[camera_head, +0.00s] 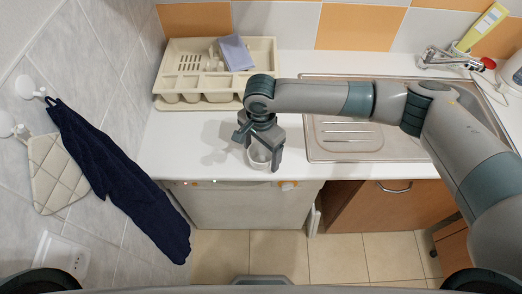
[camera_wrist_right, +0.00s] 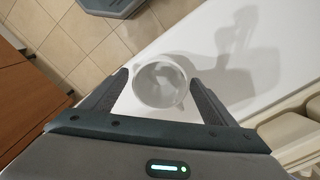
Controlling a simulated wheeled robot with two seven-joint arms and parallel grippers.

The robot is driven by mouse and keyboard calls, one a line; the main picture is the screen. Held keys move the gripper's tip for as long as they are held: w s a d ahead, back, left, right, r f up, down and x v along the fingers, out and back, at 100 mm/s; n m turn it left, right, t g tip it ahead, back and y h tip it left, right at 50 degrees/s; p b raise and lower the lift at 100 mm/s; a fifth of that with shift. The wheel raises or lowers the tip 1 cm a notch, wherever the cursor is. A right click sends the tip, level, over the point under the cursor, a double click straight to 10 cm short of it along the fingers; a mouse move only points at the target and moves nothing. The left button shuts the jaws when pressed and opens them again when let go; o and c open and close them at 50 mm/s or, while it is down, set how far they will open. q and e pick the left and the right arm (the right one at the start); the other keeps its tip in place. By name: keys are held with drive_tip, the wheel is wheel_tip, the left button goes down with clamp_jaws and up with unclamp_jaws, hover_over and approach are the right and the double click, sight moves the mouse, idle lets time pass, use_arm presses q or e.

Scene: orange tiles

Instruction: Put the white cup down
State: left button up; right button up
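The white cup (camera_head: 259,158) is upright at the front edge of the white counter, left of the sink. My right gripper (camera_head: 262,156) points down with one finger on each side of it. My left gripper is not in view.
A cream dish rack (camera_head: 177,84) with a bluish-purple item (camera_head: 235,53) stands behind on the left. A steel sink (camera_head: 335,155) lies to the right, under my right arm. The white counter (camera_head: 185,140) is clear left of the cup. A dark blue towel (camera_head: 120,180) hangs at left.

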drive_tip(key=shift+r, duration=0.2)
wheel_tip(320, 180, up, 12)
drive_tip(key=b, duration=0.3)
idle(0.4)
drive_tip(key=shift+a+f, duration=0.1)
drive_tip(key=shift+f, duration=0.05)
idle(0.5)
